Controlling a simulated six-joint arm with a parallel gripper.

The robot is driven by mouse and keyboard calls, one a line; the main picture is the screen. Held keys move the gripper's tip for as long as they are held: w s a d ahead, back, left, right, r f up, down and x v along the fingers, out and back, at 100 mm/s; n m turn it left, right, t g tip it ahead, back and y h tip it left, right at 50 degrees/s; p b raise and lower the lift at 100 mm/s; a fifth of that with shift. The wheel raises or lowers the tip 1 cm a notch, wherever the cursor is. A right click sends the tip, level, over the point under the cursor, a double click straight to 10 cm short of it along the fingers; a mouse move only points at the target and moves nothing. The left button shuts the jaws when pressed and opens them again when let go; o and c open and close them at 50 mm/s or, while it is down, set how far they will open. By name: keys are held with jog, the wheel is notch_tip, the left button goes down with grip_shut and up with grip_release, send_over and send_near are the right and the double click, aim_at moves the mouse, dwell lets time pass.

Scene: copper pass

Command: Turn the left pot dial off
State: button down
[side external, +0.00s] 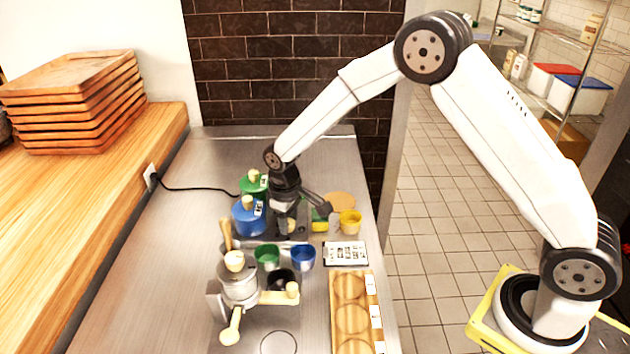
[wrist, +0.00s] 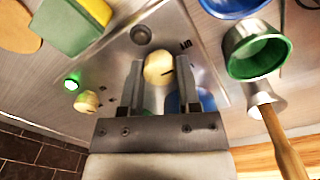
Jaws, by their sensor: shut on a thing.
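My gripper (side external: 287,213) points down at the metal control plate beside the blue pot (side external: 247,218). In the wrist view my gripper (wrist: 158,78) has its fingers around a round cream dial (wrist: 158,67) with a dark mark line, and is shut on it. A second cream dial (wrist: 87,102) is on the plate to the left in that view, next to a lit green lamp (wrist: 72,81). A dark, unlit lamp (wrist: 141,34) is near the held dial. The green pot (side external: 250,186) stands behind the blue one.
A yellow-green sponge (wrist: 72,24), a yellow cup (side external: 350,222), a green cup (side external: 267,257) and a blue cup (side external: 303,257) stand near the plate. A grinder-like device (side external: 238,285) and a wooden tray (side external: 336,318) are in front. A black cable (side external: 195,189) runs behind.

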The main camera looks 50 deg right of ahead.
jog(key=shift+c, duration=1.6)
grip_release()
jog(key=shift+r, duration=0.1)
jog(key=shift+a+r, duration=0.15)
jog(key=shift+r, duration=3.7)
jog(key=shift+s, duration=0.1)
jog(key=s+d+m+t, duration=0.1)
jog(key=s+d, duration=0.2)
jog(key=s, duration=0.7)
jog(key=s+d+m+t, duration=0.1)
jog(key=s+d, duration=0.3)
jog(key=s, duration=0.6)
jog(key=shift+s+m, duration=0.15)
jog(key=shift+m, duration=0.65)
